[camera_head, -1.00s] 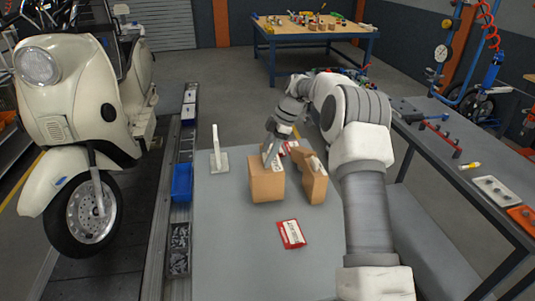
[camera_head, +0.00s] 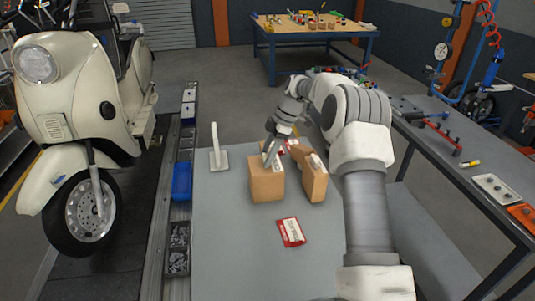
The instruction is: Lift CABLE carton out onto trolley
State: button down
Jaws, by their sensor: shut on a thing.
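Two brown cartons stand close together in the middle of the grey surface: a left carton (camera_head: 267,184) and a right carton (camera_head: 314,184). Another brown carton top (camera_head: 291,151) shows behind them, partly hidden. My gripper (camera_head: 269,160) points down at the top of the left carton, with a finger against its upper face. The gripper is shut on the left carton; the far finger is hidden. No lettering is readable, so I cannot tell which carton is CABLE. The trolley cannot be made out with certainty.
A red and white packet (camera_head: 291,232) lies flat in front of the cartons. A white upright stand (camera_head: 217,150) is at the surface's left. A cream scooter (camera_head: 80,120) stands far left beside blue bins (camera_head: 182,181). A workbench (camera_head: 480,190) with tools is at right.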

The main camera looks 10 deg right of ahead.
jog(key=shift+c, duration=0.2)
grip_release()
jog(key=p+v, duration=0.1)
jog(key=v, duration=1.6)
jog(key=shift+d+r+p, duration=0.15)
jog(key=shift+p, duration=0.25)
